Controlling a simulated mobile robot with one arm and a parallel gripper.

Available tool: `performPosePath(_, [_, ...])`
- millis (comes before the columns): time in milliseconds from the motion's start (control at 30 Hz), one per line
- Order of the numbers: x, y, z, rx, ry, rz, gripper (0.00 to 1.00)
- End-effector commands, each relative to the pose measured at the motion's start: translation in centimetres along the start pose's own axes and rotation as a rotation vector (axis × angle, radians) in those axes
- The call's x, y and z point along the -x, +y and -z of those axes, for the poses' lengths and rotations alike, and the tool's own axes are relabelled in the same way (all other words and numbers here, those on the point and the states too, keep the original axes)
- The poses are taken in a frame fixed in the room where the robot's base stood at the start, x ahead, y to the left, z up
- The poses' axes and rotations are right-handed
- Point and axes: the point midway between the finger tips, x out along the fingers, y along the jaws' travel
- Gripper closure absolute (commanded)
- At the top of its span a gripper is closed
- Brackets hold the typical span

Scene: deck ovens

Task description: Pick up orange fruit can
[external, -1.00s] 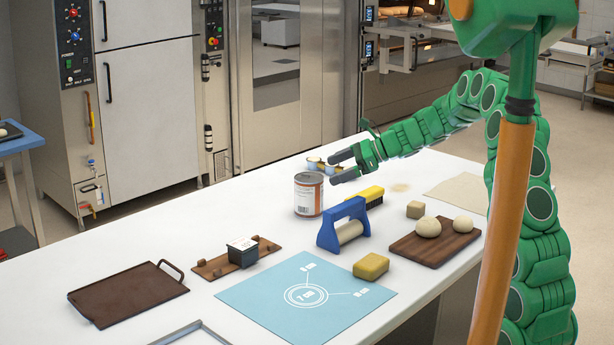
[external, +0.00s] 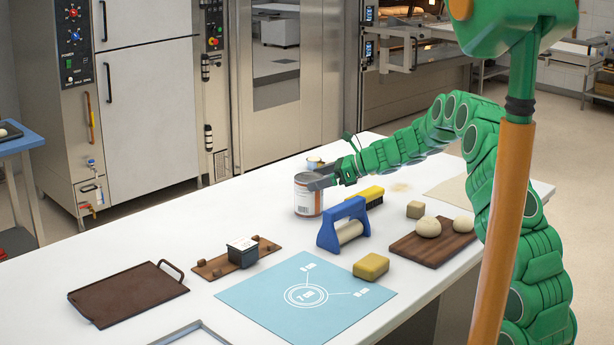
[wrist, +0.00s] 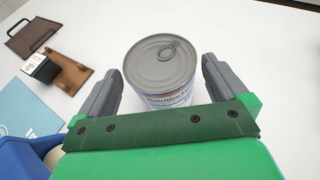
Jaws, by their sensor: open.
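The fruit can (external: 307,198) stands upright on the white table, with an orange band and a pale label. In the wrist view the can (wrist: 162,65) shows its grey pull-tab lid and lies between and ahead of my two fingers. My gripper (external: 322,180) is at the can's upper right side in the external view, one dark finger in front of the can. In the wrist view my gripper (wrist: 160,88) is open, with a finger on each side of the can. Whether either finger touches it I cannot tell.
A blue-handled roller (external: 343,225) stands close in front of the can, and a yellow brush (external: 371,195) lies to its right. A wooden rack with a black box (external: 242,252) is at the front left. The table left of the can is clear.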

Motion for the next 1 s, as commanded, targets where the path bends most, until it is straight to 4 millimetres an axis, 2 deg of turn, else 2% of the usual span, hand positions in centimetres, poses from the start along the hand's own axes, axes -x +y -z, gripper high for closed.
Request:
performPosePath(233, [-3.2,0.0,0.2,-0.001,0.002,0.0,0.0])
performPosePath(500, [-3.6,0.0,0.1,-0.002,0.001,0.001,0.0])
performPosePath(567, [-3.6,0.0,0.1,-0.001,0.001,0.001,0.08])
performPosePath(933, [-3.6,0.0,0.1,-0.001,0.001,0.001,0.64])
performPosePath(1000, [-3.5,-0.1,0.0,-0.001,0.0,0.001,0.66])
